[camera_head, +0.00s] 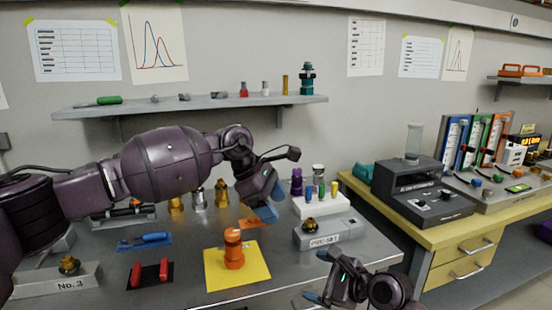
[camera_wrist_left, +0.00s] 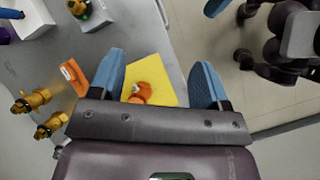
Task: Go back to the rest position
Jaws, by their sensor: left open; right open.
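My left gripper (camera_head: 268,207) is in the air over the workbench, with its arm reaching in from the left. In the left wrist view its two blue fingers (camera_wrist_left: 165,80) are wide apart with nothing held between them. Below them, an orange fitting (camera_head: 233,248) stands upright on a yellow mat (camera_head: 258,278); the fitting also shows in the left wrist view (camera_wrist_left: 140,93). My right gripper (camera_head: 318,288) is low at the front edge of the bench, open, with nothing seen in it.
A grey block (camera_head: 328,233) with a brass part stands right of the mat. A white holder (camera_head: 318,207) with several coloured parts is behind it. Left lie a blue-handled tool (camera_head: 146,240), red parts on a black mat and the No.3 block (camera_head: 60,284). A yellow table (camera_head: 440,237) stands right.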

